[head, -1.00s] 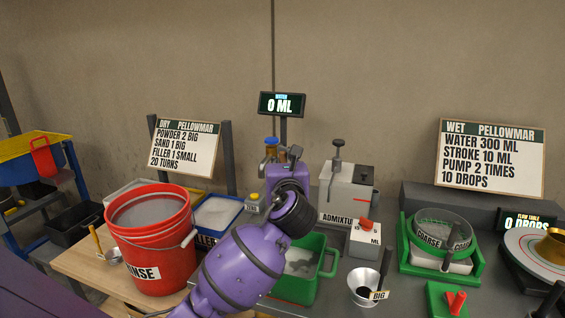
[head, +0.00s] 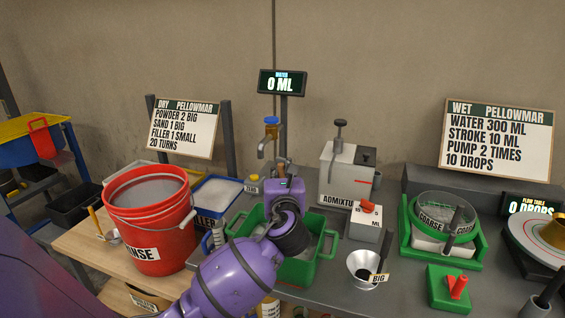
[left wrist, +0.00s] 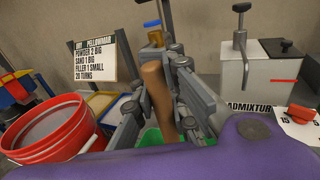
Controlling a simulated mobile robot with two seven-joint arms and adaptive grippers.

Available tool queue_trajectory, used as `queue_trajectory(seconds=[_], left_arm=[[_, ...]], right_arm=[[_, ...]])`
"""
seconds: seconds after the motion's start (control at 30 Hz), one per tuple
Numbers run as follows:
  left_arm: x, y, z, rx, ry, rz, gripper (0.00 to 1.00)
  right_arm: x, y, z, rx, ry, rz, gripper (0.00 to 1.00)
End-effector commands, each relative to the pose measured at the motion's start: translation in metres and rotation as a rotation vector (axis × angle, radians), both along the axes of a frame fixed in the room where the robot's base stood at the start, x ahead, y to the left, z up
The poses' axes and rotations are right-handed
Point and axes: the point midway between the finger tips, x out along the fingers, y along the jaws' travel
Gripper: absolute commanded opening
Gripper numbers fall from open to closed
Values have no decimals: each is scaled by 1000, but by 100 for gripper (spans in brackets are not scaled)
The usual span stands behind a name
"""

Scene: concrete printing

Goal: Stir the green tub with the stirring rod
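The green tub (head: 327,243) stands on the grey bench and holds pale grey material. My left gripper (head: 280,172) is over the tub's back part in the head view and hides some of it. In the left wrist view the stirring rod (left wrist: 158,100), a thick brown stick, stands slightly tilted between the fingers of my left gripper (left wrist: 163,95), which look closed on it. A bit of green tub (left wrist: 150,137) shows below the rod. The rod's lower end is hidden, so I cannot tell whether it touches the material. My right gripper is not in view.
A red bucket (head: 150,222) stands left of the tub. A blue tray (head: 217,190) is behind it. The admixture dispenser (head: 345,180) stands behind right, with a small cup (head: 362,268) in front. A sieve in a green frame (head: 440,258) is farther right.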

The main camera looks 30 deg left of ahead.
Motion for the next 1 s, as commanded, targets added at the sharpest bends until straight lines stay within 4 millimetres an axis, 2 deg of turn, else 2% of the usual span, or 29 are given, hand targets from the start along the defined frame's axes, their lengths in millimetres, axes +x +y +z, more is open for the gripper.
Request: queue_trajectory(seconds=[0.1, 0.6, 1.0], left_arm=[[0, 0, -17, 0, 6, 0, 0], [0, 0, -64, -1, 5, 1, 0], [0, 0, -76, 0, 0, 0, 0]], right_arm=[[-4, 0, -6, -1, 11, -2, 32], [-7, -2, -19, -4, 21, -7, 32], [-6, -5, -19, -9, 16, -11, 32]])
